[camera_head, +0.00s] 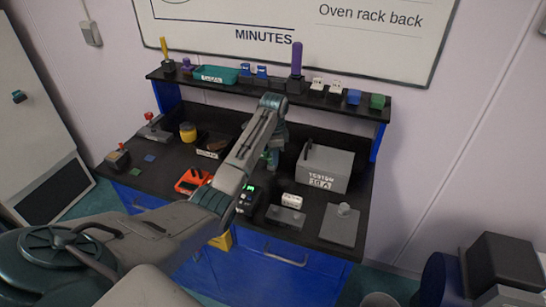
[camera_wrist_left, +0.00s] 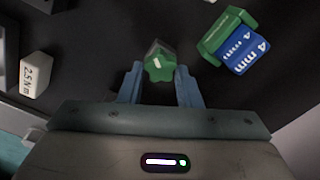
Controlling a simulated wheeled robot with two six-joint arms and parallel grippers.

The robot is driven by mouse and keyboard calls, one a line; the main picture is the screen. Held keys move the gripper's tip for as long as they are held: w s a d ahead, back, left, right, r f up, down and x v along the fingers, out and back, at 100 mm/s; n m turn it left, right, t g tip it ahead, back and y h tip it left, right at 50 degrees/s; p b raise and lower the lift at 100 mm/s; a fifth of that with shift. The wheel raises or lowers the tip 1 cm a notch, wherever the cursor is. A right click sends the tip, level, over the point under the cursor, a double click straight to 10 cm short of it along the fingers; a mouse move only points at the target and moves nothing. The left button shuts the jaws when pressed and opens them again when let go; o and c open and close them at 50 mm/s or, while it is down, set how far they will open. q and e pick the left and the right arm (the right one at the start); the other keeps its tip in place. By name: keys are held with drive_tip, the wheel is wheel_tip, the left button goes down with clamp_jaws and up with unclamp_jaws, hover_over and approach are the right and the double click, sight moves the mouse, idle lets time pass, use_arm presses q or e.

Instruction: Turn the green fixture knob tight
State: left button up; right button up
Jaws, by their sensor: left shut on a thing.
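The green fixture knob (camera_wrist_left: 158,68) shows in the left wrist view, lobed, with a short white mark on its face. It sits on a grey body that shows partly behind it. My left gripper (camera_wrist_left: 159,78) has one blue finger on each side of the knob and is shut on it. In the head view my left gripper (camera_head: 272,156) is at the middle of the bench, partly covered by my own arm, and I cannot make out the knob clearly there. My right gripper is not in view.
A white labelled block (camera_wrist_left: 36,74) is at left. In the head view a grey labelled box (camera_head: 325,160) stands right of my gripper, and an orange device (camera_head: 192,181) lies left.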

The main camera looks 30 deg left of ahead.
use_arm(q)
drive_tip(key=o, duration=0.8)
drive_tip(key=shift+o, duration=0.2)
drive_tip(key=n, duration=0.4)
drive_tip(key=shift+a+n, duration=0.1)
drive_tip(key=shift+n, duration=0.2)
drive_tip(key=n, duration=0.4)
drive_tip(key=shift+n, duration=0.4)
drive_tip(key=n, duration=0.4)
drive_tip(key=shift+a+n, duration=0.15)
drive_tip(key=shift+n, duration=0.15)
drive_tip(key=n, duration=0.4)
drive_tip(key=shift+a, duration=0.1)
drive_tip(key=c, duration=0.9)
drive_tip(key=shift+o, duration=0.2)
drive_tip(key=m, duration=0.4)
